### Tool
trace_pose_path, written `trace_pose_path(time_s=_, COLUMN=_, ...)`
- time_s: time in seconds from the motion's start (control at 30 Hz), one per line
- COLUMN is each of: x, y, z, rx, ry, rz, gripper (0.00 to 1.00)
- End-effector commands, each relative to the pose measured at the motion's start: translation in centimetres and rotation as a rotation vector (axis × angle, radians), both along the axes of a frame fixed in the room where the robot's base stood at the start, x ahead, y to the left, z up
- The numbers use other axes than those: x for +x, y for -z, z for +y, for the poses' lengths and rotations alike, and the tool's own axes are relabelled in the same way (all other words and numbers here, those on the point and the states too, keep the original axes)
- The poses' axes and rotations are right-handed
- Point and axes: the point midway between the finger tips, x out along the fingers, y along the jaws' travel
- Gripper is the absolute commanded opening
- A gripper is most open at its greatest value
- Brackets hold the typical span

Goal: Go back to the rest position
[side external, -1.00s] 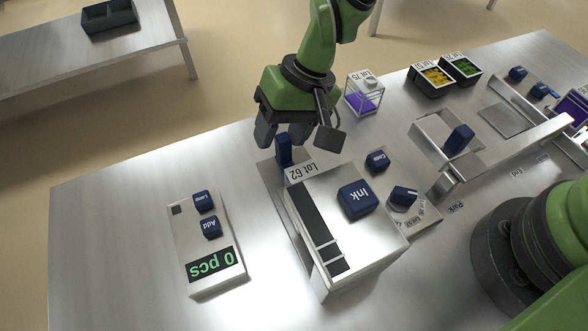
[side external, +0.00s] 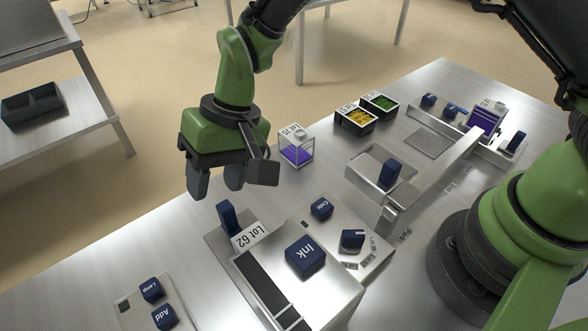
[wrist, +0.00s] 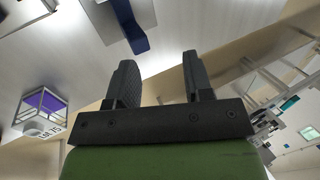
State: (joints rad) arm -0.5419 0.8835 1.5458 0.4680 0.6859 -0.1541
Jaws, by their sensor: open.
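My gripper (side external: 215,182) is open and empty in the side external view. It hangs in the air above the far edge of the steel table, beyond a blue upright handle (side external: 227,216) at the Lot 62 machine (side external: 322,290). In the wrist view the two dark fingers of my gripper (wrist: 158,75) stand apart with nothing between them. The blue handle also shows there (wrist: 136,38), past the fingertips. I see no marker of the rest position.
A clear box with purple contents (side external: 296,148) stands right of my gripper. Two black trays, yellow (side external: 355,118) and green (side external: 380,104), stand farther right. A steel frame with a blue handle (side external: 390,172) is at middle right. A panel with Lamp and Add buttons (side external: 143,305) is at lower left.

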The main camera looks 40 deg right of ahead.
Motion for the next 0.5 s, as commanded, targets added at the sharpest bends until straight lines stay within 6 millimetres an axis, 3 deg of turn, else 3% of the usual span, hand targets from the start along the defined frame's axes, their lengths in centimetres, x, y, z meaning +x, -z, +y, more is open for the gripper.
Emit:
trace_pose_path(time_s=0.13, x=0.5, y=-3.9, z=-2.0, rx=0.012, ry=0.033, rz=-0.044, gripper=0.47)
trace_pose_path(time_s=0.27, x=0.1, y=-9.4, z=-5.6, rx=0.019, ry=0.086, rz=-0.112, gripper=0.47)
trace_pose_path(time_s=0.5, x=-3.9, y=-17.5, z=-13.0, rx=0.005, ry=0.200, rz=-0.249, gripper=0.47)
